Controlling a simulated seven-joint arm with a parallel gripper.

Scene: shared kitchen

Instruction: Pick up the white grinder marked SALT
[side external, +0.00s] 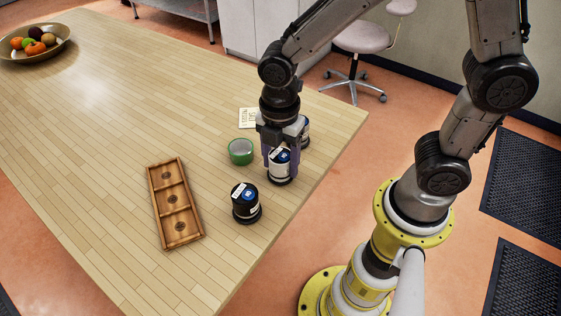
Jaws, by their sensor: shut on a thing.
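My gripper (281,157) points down over the right part of the table and is shut on a white grinder (281,171). This grinder has a dark base and a blue and white label, whose lettering is too small to read. It is upright, and I cannot tell whether its base touches the table. Another grinder (305,131) stands just behind my gripper, partly hidden by it. A black grinder (245,204) with a blue and white label stands apart, to the front left.
A wooden three-compartment tray (166,215) lies farther left. A fruit bowl (63,48) sits at the far left. The table's (130,110) middle is clear; its right edge is near.

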